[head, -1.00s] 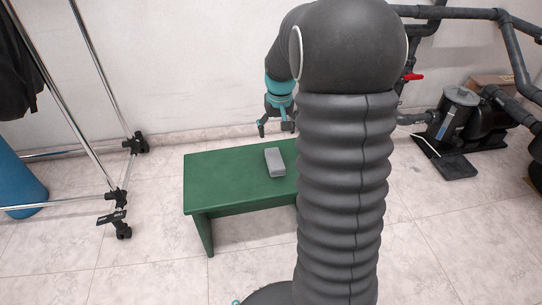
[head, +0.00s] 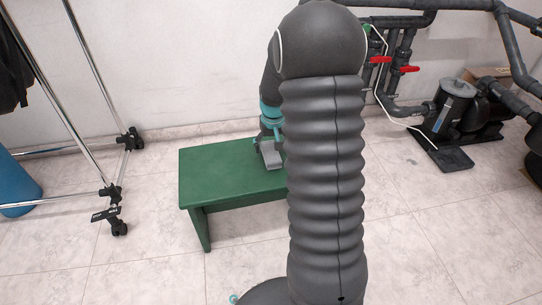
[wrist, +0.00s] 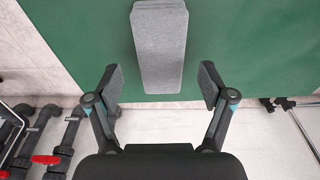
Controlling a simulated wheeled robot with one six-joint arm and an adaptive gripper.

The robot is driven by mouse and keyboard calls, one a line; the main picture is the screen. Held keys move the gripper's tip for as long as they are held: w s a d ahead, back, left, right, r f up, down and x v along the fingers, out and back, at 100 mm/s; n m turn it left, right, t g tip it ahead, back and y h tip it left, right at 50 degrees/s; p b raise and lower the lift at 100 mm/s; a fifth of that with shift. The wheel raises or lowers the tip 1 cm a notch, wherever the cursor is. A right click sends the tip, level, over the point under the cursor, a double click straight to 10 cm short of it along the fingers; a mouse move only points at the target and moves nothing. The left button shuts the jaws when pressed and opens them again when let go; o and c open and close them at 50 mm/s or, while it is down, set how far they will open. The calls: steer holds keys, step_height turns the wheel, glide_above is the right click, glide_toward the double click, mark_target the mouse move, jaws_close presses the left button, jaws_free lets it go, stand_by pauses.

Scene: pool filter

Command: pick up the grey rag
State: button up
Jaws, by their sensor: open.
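The grey rag (head: 271,157) is a folded, oblong block lying on the green bench (head: 215,180). It also shows in the wrist view (wrist: 160,48), at the top middle, lengthwise between the lines of my two fingers. My gripper (wrist: 160,84) is open, one finger on each side of the rag's near end, with a gap on both sides. In the head view my gripper (head: 268,143) is low over the bench at the rag's far end, partly hidden by my own arm. The right part of the bench is hidden behind my arm.
A wheeled metal rack (head: 110,190) stands on the left, with a blue cylinder (head: 18,185) beside it. A pump (head: 455,110) and dark pipes with red valve handles (head: 408,69) are on the right. The tiled floor around the bench is clear.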

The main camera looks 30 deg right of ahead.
mark_target(271, 151)
step_height(271, 151, down, 3)
steer(key=shift+w+f, duration=0.1)
steer(key=shift+w, duration=0.05)
steer(key=c, duration=1)
steer(key=shift+c, duration=0.2)
steer(key=shift+r, duration=0.6)
step_height(271, 151, up, 4)
steer(key=shift+f+p, duration=0.2)
steer(key=shift+p, duration=0.15)
steer(key=s+d+r+p, duration=0.1)
steer(key=s+d+r, duration=0.5)
steer(key=d, duration=0.4)
steer(key=shift+s+r, duration=0.15)
steer(key=shift+r, duration=0.05)
